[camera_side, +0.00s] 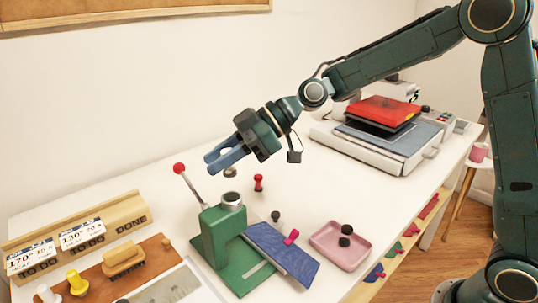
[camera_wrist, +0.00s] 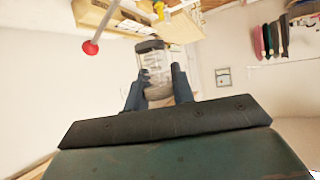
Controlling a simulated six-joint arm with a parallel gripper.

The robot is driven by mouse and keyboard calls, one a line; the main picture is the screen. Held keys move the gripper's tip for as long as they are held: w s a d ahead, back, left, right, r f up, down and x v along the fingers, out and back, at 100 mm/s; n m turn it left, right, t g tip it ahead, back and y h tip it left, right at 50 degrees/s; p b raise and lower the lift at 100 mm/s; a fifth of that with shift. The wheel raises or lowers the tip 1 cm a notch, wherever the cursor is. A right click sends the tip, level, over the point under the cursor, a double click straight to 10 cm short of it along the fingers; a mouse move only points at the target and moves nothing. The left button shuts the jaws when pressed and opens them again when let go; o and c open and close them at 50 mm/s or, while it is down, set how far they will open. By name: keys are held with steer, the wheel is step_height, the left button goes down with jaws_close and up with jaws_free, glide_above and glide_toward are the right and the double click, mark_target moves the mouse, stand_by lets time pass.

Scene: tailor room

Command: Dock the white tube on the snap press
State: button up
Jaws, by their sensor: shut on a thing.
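The green snap press (camera_side: 222,238) stands on the white table, with a silver ring on top and a lever ending in a red knob (camera_side: 179,168). The knob also shows in the wrist view (camera_wrist: 90,47). My gripper (camera_side: 212,162) is in the air above and behind the press, tilted down to the left. In the wrist view its blue fingers (camera_wrist: 158,85) are shut on a pale, partly see-through cylinder with a dark end, which looks like the white tube (camera_wrist: 154,63). The tube is mostly hidden by the fingers in the side view. It is apart from the press.
A blue panel (camera_side: 282,255) lies tilted beside the press. A pink tray (camera_side: 333,255) with black knobs stands to its right. A wooden sign rack (camera_side: 110,215) and a brown board (camera_side: 150,255) are at left. A heat press (camera_side: 385,125) is at the back right.

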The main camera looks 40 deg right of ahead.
steer(key=shift+s+a, duration=0.2)
steer(key=shift+a, duration=0.05)
steer(key=shift+f, duration=0.15)
steer(key=shift+f, duration=2.75)
steer(key=shift+f, duration=0.6)
steer(key=o, duration=0.7)
steer(key=shift+d+r, duration=0.1)
steer(key=shift+d, duration=0.05)
steer(key=v, duration=1)
steer(key=shift+d, duration=0.4)
